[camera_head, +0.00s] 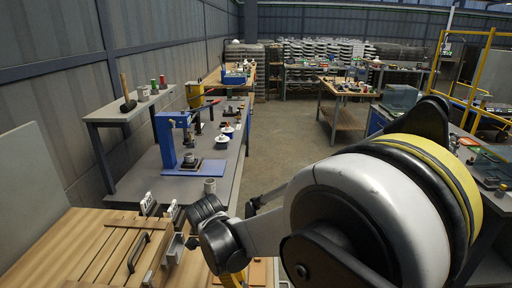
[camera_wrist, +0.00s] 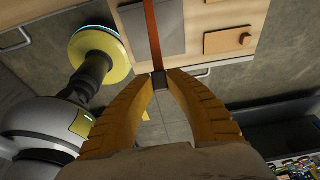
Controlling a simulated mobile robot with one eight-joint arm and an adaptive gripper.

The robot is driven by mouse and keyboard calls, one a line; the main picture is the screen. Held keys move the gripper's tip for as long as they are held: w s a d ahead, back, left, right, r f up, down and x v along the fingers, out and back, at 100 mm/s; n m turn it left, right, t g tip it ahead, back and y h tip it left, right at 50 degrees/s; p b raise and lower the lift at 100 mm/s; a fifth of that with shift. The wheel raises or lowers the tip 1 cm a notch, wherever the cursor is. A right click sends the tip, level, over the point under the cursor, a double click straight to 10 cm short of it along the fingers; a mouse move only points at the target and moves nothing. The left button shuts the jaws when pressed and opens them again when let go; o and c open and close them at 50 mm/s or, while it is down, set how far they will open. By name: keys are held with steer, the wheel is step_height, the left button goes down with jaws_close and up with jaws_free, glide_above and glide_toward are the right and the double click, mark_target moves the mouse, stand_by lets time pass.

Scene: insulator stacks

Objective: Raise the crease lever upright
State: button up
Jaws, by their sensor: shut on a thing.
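The crease lever (camera_wrist: 152,38) shows in the wrist view as a thin orange-red bar running up from my fingertips to the top edge. Its dark end piece (camera_wrist: 160,80) is between the fingertips. My gripper (camera_wrist: 159,76) has two ribbed yellow fingers, closed on that end. A grey plate (camera_wrist: 130,30) on a light wooden top lies behind the lever.
A wooden bench top (camera_head: 85,245) with slats and a dark handle (camera_head: 138,252) is at lower left. A blue press (camera_head: 170,138) stands on a grey table beyond. A small wooden block with a knob (camera_wrist: 228,40) is right of the lever. Floor is open mid-room.

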steer(key=shift+a+r+p, duration=0.15)
steer(key=shift+a+r, duration=0.1)
steer(key=shift+a, duration=0.35)
steer(key=shift+a+r+p, duration=0.15)
steer(key=shift+a+r, duration=0.1)
steer(key=shift+a, duration=0.35)
steer(key=shift+a+r, duration=0.1)
steer(key=shift+a, duration=0.1)
steer(key=shift+a+r, duration=0.15)
steer(key=shift+a, duration=0.4)
steer(key=shift+a+r, duration=0.15)
steer(key=shift+a, duration=0.4)
steer(key=o, duration=0.9)
steer(key=shift+d, duration=0.1)
steer(key=shift+d+r+p, duration=0.8)
steer(key=shift+d+r, duration=0.4)
steer(key=shift+d, duration=0.2)
steer(key=shift+d+r+p, duration=0.8)
steer(key=shift+d+r, duration=0.35)
steer(key=shift+d, duration=0.25)
